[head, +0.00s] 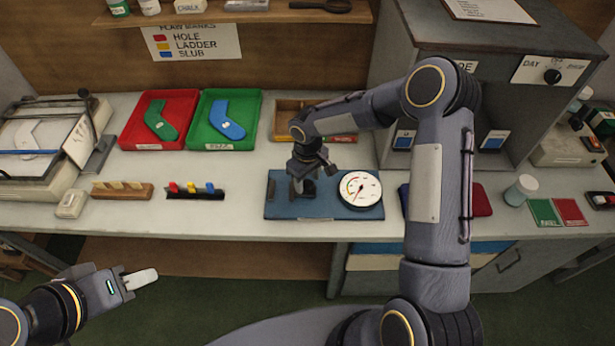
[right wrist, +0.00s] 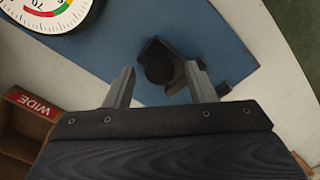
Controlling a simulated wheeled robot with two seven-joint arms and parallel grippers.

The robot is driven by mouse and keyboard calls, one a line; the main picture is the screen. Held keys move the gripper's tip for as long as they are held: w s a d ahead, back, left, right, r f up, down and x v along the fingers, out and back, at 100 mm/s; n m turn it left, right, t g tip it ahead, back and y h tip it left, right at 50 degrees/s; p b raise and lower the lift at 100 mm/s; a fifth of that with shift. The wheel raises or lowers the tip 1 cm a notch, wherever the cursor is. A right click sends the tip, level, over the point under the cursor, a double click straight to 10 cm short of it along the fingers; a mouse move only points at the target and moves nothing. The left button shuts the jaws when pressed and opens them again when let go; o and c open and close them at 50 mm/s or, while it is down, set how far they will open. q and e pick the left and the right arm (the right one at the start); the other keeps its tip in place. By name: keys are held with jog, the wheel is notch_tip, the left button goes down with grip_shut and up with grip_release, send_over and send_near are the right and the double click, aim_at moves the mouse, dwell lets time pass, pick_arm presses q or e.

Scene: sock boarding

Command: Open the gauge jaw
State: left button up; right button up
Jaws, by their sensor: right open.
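The gauge is a blue base plate (head: 285,208) with a round white dial (head: 361,189) on its right part. The dial also shows in the right wrist view (right wrist: 48,12). Black jaw parts (right wrist: 160,65) sit on the blue plate. A small dark block (head: 277,187) is at the plate's left end. My right gripper (head: 304,186) is over the plate, left of the dial. In the right wrist view its two fingers (right wrist: 158,85) are apart, the right one close to the black parts; contact cannot be told. My left gripper (head: 140,279) is in front of the bench, away from the gauge.
A red tray (head: 125,140) and a green tray (head: 254,130) with socks stand behind left. A wooden box (head: 286,107), marked WIDE in the wrist view, is behind the gauge. A peg rack (head: 195,194) is left. A grey cabinet (head: 400,60) rises behind right.

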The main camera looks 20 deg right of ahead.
jog(key=shift+f, duration=0.15)
grip_shut()
jog(key=d, duration=0.1)
jog(key=s+d+b, duration=0.1)
jog(key=d, duration=0.1)
jog(key=d+b, duration=0.1)
jog(key=d, duration=0.1)
jog(key=shift+s+d, duration=0.1)
jog(key=shift+s, duration=0.15)
jog(key=shift+s+d, duration=0.1)
jog(key=shift+d, duration=0.2)
grip_release()
